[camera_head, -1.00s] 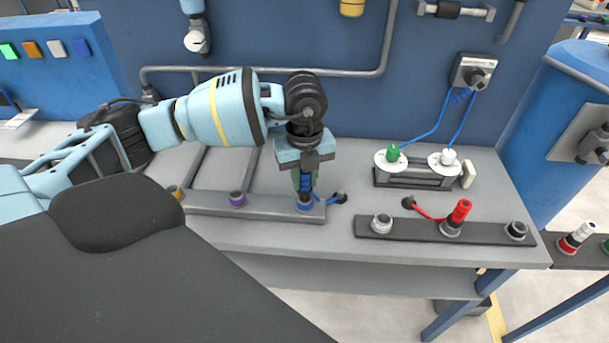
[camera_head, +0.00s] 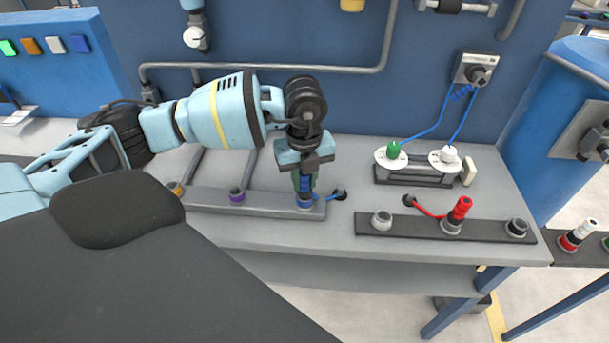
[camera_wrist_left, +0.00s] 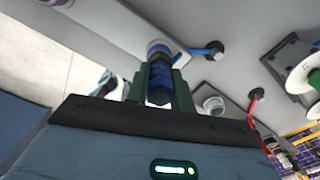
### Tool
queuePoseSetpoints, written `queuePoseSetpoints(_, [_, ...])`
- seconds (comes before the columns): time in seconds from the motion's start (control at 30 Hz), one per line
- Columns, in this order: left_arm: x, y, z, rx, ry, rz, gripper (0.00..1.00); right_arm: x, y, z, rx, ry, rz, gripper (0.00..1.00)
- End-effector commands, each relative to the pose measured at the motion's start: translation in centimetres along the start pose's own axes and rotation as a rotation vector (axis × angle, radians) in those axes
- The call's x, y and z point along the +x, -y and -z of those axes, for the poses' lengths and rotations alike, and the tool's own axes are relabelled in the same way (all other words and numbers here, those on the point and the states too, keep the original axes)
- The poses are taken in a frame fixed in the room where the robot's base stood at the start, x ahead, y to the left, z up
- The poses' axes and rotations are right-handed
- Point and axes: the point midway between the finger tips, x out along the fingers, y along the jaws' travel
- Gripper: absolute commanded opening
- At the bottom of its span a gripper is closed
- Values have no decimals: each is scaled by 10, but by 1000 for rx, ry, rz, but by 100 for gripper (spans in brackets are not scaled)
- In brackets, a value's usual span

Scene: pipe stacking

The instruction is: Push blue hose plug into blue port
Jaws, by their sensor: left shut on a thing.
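My left gripper (camera_head: 305,180) points down over the right end of the left grey rail and is shut on the blue hose plug (camera_head: 307,184). The plug is upright between the fingers, and its ribbed blue body shows in the left wrist view (camera_wrist_left: 160,82). The blue port (camera_head: 305,204) is directly below the plug. The plug's lower end meets the port, but I cannot tell how deep it sits. A short blue hose runs from there to a black socket (camera_head: 341,195) on the bench. My right gripper is not in view.
The grey rail (camera_head: 270,207) also carries a purple port (camera_head: 237,195) and an orange port (camera_head: 176,190). To the right, a dark rail (camera_head: 410,229) carries a red plug (camera_head: 460,209). Behind it stands a unit with a green knob (camera_head: 393,150) and blue cables.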

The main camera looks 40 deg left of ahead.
Motion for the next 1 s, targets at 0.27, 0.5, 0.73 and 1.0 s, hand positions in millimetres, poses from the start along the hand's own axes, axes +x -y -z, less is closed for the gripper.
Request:
queuePoseSetpoints(0.27, [6, 0, 0, 0, -1, -2, 0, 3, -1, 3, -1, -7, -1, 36])
queuePoseSetpoints(0.5, [5, 0, 0, 0, -1, -1, 35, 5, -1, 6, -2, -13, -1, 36])
queuePoseSetpoints(0.73, [5, 0, 0, 0, -1, -2, 49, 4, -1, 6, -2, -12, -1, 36])
queuePoseSetpoints(1.0, [-1, 0, 0, 0, 0, 0, 49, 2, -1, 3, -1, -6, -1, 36])
